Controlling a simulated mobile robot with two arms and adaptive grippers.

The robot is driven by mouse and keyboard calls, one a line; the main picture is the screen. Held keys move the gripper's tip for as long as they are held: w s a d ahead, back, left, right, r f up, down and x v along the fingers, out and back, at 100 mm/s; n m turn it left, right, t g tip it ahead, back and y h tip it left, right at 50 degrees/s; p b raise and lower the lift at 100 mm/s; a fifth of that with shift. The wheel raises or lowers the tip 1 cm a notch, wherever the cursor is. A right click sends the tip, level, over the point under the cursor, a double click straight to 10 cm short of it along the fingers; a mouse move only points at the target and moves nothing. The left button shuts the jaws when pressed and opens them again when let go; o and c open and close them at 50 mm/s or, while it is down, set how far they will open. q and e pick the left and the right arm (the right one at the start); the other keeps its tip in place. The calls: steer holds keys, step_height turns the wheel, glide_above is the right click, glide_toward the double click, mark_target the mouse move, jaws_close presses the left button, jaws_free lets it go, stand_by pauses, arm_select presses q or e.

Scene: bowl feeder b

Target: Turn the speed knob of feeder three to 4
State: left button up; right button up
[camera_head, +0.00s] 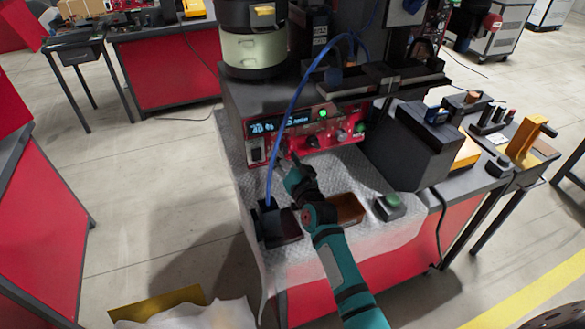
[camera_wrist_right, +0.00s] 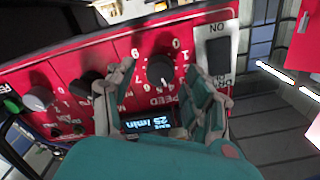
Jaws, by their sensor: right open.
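The black speed knob (camera_wrist_right: 160,70) sits on the red control panel (camera_wrist_right: 70,70), ringed by white numbers, with SPEED printed beside it. The wrist view shows the panel upside down. A small pale mark on the knob seems to lie near 4 or 5; I cannot read it exactly. My right gripper (camera_wrist_right: 158,66) is open, one finger on each side of the knob; contact is unclear. In the head view my right gripper (camera_head: 289,165) is at the panel's lower left and hides the knob. The feeder (camera_head: 255,48) stands above the panel (camera_head: 310,147). My left gripper is out of view.
A black switch (camera_wrist_right: 218,55) is close beside the right-hand finger. Other knobs, one grey (camera_wrist_right: 38,98), lie to the left. A lit display (camera_wrist_right: 156,124) is partly hidden.

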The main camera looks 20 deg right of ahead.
steer(key=s, duration=1.1)
steer(key=shift+d, duration=0.15)
